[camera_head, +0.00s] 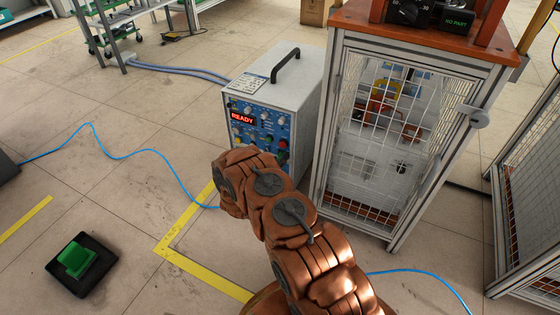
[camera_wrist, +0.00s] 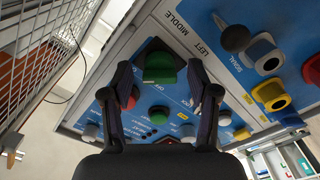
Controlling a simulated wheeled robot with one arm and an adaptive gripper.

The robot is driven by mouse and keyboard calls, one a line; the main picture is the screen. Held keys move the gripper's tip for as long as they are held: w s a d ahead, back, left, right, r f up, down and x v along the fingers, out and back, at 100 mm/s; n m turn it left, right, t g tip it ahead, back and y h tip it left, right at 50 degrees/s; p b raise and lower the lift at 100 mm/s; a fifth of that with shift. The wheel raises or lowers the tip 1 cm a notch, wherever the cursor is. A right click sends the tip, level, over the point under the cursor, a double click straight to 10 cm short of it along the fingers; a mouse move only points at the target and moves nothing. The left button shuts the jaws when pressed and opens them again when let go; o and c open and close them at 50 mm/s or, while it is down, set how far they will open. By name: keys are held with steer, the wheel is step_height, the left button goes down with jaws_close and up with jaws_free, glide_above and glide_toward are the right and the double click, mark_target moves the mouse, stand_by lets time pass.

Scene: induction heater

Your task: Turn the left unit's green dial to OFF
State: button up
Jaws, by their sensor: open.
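In the wrist view, a green dial (camera_wrist: 160,67) with a dark base sits on a blue control panel (camera_wrist: 215,55). My gripper (camera_wrist: 159,80) is open, with one dark finger on each side of the green dial. I cannot tell whether either finger touches it. The words MIDDLE and LEFT show tilted on the panel's pale edge. A grey unit (camera_head: 307,92) with a blue panel and a red READY display (camera_head: 243,118) stands on the floor in the head view. My copper-coloured arm reaches to this panel and hides its lower part; my fingers are hidden there. The dial's setting is not readable.
A wire-mesh cabinet (camera_head: 375,130) stands close to the unit's right. A green button on a black base (camera_head: 77,259) lies on the floor at left. Blue cables cross the floor.

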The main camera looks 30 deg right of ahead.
steer(key=shift+w+d, duration=0.1)
steer(key=shift+d, duration=0.15)
jaws_close()
stand_by(0.4)
